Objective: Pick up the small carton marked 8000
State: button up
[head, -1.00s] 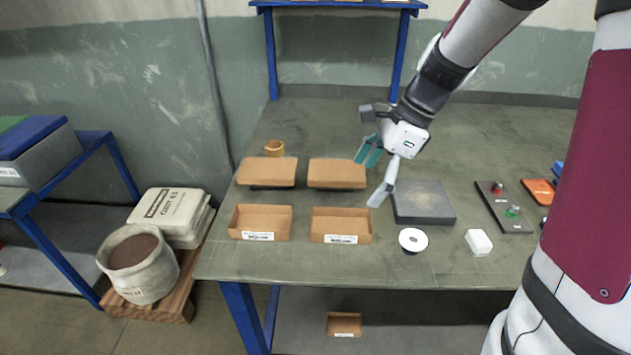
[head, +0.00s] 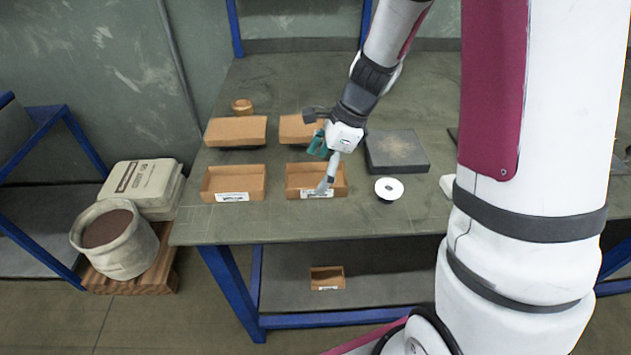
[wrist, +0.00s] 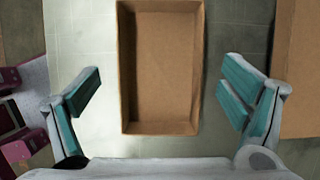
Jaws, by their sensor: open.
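Two open brown cartons with white labels stand on the bench in the head view: a left carton (head: 232,172) and a right carton (head: 339,184). A smaller open carton (head: 327,272) with a white label sits on the lower shelf. I cannot read any label, so I cannot tell which is marked 8000. My gripper (head: 318,168) is open over the right carton and partly covers it. In the wrist view, an empty open carton (wrist: 160,65) lies below and between the teal finger pads of my gripper (wrist: 158,80), apart from both.
A dark block (head: 397,152) and a white disc (head: 388,188) are to the right. A brown ring (head: 242,105) stands at the back left. The bench's front edge is close.

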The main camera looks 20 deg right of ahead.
jog(key=shift+x, duration=1.1)
jog(key=c, duration=1.2)
jog(key=shift+c, duration=0.2)
